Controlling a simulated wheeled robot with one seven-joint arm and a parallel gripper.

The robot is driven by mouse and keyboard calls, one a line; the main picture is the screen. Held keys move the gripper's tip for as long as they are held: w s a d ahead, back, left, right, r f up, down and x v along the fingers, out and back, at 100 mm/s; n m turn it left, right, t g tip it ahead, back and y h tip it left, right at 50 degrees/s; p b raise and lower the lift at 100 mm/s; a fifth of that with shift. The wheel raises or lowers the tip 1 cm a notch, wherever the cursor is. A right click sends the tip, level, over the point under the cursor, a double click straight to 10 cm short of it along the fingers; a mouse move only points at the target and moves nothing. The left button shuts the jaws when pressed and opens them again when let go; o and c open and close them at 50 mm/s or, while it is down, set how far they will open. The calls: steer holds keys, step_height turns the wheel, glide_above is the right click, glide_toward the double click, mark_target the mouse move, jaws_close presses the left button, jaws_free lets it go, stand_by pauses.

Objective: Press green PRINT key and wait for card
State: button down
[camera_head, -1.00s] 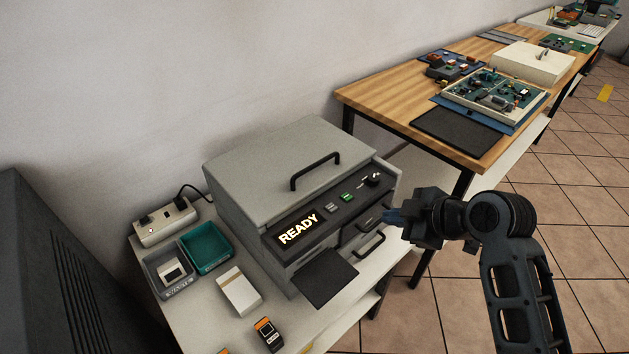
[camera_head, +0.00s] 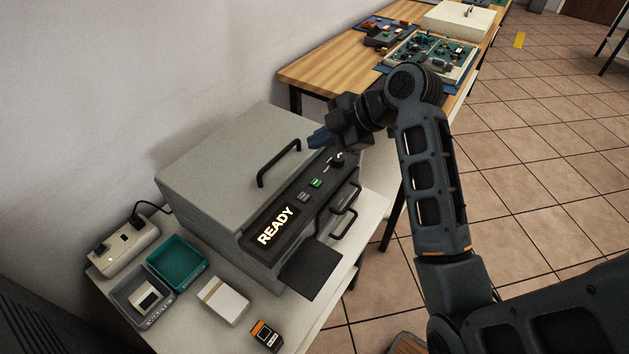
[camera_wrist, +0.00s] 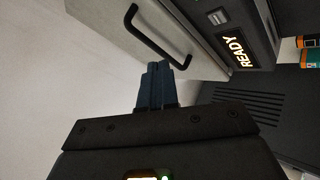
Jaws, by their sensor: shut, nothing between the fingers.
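The grey card printer (camera_head: 220,165) stands on a white table, its sloped dark front panel facing right. Its display (camera_head: 275,226) reads READY, and it also shows in the wrist view (camera_wrist: 231,48). The green key (camera_head: 315,183) is lit beside a grey key (camera_head: 303,196), with a dark knob (camera_head: 337,160) farther along the panel. My gripper (camera_head: 317,139) is shut and empty, its blue fingertips above the panel's far end, near the lid handle. In the wrist view the closed fingers (camera_wrist: 158,72) point toward the black lid handle (camera_wrist: 150,35). The green key is not clear there.
A black output tray (camera_head: 312,269) juts from the printer's front. Near it lie a white box (camera_head: 223,301), an orange-black cartridge (camera_head: 265,335), a teal tray (camera_head: 176,263) and a grey tray (camera_head: 126,293). A power strip (camera_head: 123,247) sits behind them. A wooden bench (camera_head: 316,76) stands beyond.

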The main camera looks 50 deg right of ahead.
steer(key=b, duration=0.6)
glide_above(320, 184)
step_height(320, 184, down, 7)
steer(key=shift+r, duration=0.15)
steer(key=shift+f+b, duration=0.5)
steer(key=shift+f, duration=0.55)
stand_by(0.7)
steer(key=shift+f, duration=0.4)
steer(key=shift+f, duration=0.35)
stand_by(0.6)
stand_by(0.3)
steer(key=shift+r+p, duration=0.6)
steer(key=shift+r, duration=0.2)
